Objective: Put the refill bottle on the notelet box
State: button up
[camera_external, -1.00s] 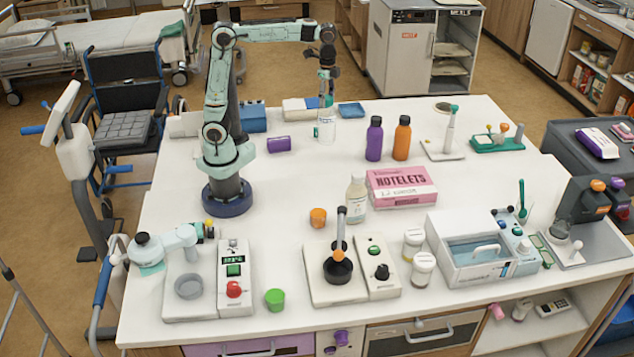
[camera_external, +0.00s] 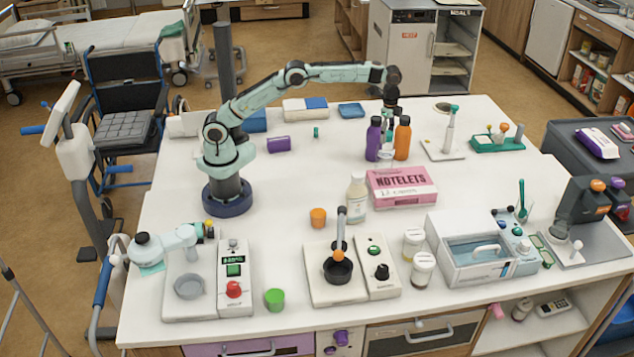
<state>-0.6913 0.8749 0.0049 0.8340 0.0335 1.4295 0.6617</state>
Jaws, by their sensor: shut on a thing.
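The notelet box (camera_external: 402,187) is pink with a white lower side and lies flat on the white table, right of centre. My gripper (camera_external: 389,113) is behind it and well above the table, pointing down. It is shut on a clear bottle (camera_external: 386,153), which I take to be the refill bottle. The bottle hangs roughly upright between a purple bottle (camera_external: 373,140) and an orange bottle (camera_external: 402,139), partly hidden among them. I cannot tell whether it touches them. The top of the notelet box is bare.
A pale labelled bottle (camera_external: 356,191) stands close by the box's left side. A water-bath-like unit (camera_external: 480,250) and two white-lidded jars (camera_external: 413,243) stand in front. The table's middle left is clear.

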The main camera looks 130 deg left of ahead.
aim_at(389, 145)
jog(key=shift+w+a+f, duration=0.25)
jog(key=shift+w+f, duration=0.05)
jog(key=shift+f, duration=1.7)
jog(key=shift+f, duration=0.2)
jog(key=o, duration=1.1)
jog(key=shift+r, duration=0.1)
notch_tip(389, 145, up, 6)
jog(key=shift+r, duration=0.9)
